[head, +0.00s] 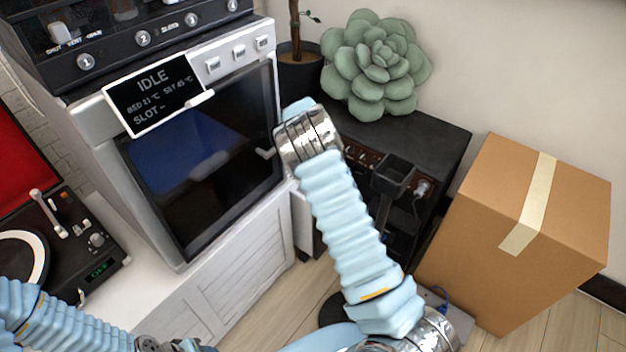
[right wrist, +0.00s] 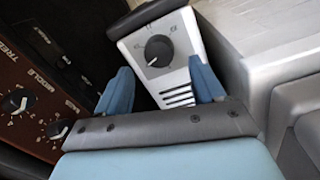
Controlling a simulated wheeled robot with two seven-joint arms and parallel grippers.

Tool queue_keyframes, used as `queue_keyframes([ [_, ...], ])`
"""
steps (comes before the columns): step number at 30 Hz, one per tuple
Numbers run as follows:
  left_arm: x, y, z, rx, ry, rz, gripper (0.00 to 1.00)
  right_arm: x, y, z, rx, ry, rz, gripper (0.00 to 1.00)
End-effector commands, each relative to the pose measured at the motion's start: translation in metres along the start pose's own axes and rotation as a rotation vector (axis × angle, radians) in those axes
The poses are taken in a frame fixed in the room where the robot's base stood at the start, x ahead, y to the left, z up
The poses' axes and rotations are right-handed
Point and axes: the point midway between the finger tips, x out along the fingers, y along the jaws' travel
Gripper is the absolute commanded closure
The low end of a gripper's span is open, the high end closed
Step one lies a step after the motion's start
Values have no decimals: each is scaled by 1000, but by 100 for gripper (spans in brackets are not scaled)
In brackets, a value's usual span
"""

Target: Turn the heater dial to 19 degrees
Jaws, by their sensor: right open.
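The heater dial (right wrist: 158,50) is a round black knob on the white heater panel (right wrist: 182,36), seen in the right wrist view. A pale pointer mark shows on its lower left; the scale around it is too small to read. My right gripper (right wrist: 160,86) is open, with its two blue fingers apart and the knob showing beyond the gap between them. The fingers do not touch the knob. In the head view my right arm hides the gripper and the dial. My left arm shows at the bottom left, without its gripper fingers.
A brown amplifier panel with several knobs (right wrist: 35,110) lies left of the heater in the wrist view. In the head view a white printer (head: 262,110) stands left, a black cabinet (head: 435,138) with a succulent (head: 372,70) behind, and a cardboard box (head: 490,225) right.

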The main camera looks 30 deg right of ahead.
Motion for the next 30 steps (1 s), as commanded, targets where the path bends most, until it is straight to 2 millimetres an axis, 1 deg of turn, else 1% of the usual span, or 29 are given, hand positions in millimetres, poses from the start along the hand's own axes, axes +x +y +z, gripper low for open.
queue_keyframes([
  [1,-1,1,0,0,0,0,57,10,0,0,0,-2,1,31],
  [3,-2,1,0,0,0,0,57,22,0,0,-1,-2,0,31],
  [6,-3,1,0,0,0,0,57,35,0,0,-1,-1,1,31],
  [9,-3,1,0,0,0,0,57,42,0,0,-1,-1,0,31],
  [18,-3,1,0,0,0,0,57,46,0,0,-1,1,0,31],
  [19,-3,1,0,0,0,0,57,45,0,0,-1,1,0,33],
  [27,-3,1,0,0,0,0,57,45,0,0,-1,1,0,74],
  [30,-3,1,0,0,0,0,57,45,0,0,-1,1,0,87],
])
